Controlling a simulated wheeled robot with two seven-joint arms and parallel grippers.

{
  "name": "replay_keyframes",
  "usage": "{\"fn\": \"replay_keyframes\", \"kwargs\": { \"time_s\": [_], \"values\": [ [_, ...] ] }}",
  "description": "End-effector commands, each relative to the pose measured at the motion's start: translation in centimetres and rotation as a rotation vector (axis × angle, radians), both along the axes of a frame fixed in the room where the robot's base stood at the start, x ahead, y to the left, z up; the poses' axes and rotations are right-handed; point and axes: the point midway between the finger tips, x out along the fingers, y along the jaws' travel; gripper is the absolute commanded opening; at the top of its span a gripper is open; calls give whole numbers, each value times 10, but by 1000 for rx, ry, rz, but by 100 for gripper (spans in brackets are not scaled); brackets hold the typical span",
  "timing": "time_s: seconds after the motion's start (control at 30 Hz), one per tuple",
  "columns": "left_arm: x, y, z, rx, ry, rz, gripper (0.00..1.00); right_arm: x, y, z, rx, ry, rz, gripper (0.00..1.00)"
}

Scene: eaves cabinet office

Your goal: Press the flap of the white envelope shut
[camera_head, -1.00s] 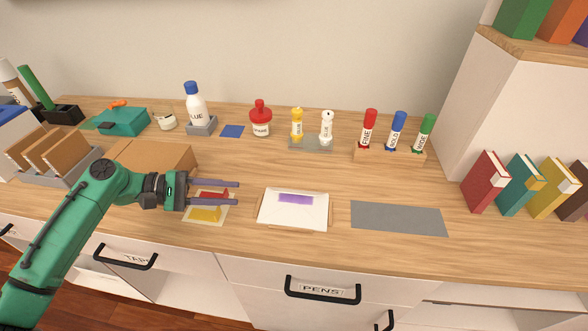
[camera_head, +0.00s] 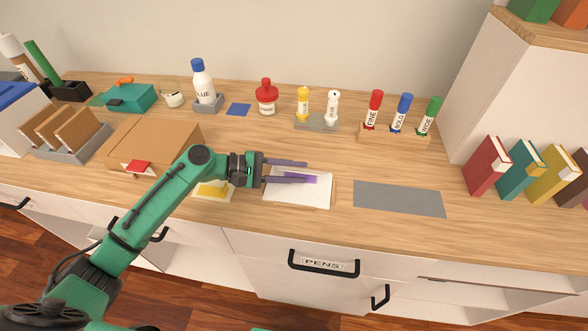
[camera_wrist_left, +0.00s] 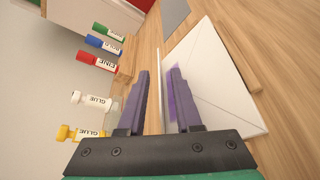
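The white envelope (camera_head: 318,198) lies on the wooden counter, with a purple patch (camera_head: 299,178) near its middle, partly hidden behind my left gripper's finger. My left gripper (camera_head: 306,171) is open and empty, its two purple fingers over the back left part of the envelope. In the left wrist view the envelope (camera_wrist_left: 215,85) lies on the right, and the left gripper's fingers (camera_wrist_left: 158,88) point along its edge. A thin white strip (camera_wrist_left: 160,90) shows between the fingers; I cannot tell whether it is the flap seen edge-on. My right gripper is not in view.
A grey mat (camera_head: 400,198) lies right of the envelope. Glue bottles (camera_head: 318,105) and markers (camera_head: 397,115) stand behind it. A brown box (camera_head: 160,140) and a card with a yellow patch (camera_head: 212,190) are to the left. Books (camera_head: 520,175) stand at the right.

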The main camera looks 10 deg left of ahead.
Motion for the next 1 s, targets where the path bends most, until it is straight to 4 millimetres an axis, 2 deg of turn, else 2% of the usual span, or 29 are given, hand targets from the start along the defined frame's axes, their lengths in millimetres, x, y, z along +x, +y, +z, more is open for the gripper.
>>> {"fn": "replay_keyframes", "kwargs": {
  "time_s": [0.07, 0.1, 0.17, 0.2, 1.0],
  "values": [
    [0, 0, 0, 0, 0, 0, 33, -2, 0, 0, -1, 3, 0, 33],
    [0, 0, 0, 0, 0, 0, 29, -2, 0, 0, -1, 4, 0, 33],
    [0, 0, 0, 0, 0, 0, 6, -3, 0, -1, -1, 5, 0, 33],
    [0, 1, 0, 0, 0, 0, 0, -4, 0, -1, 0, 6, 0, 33],
    [0, 1, 0, 0, 0, 0, 0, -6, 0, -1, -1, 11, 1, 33]
  ]
}}
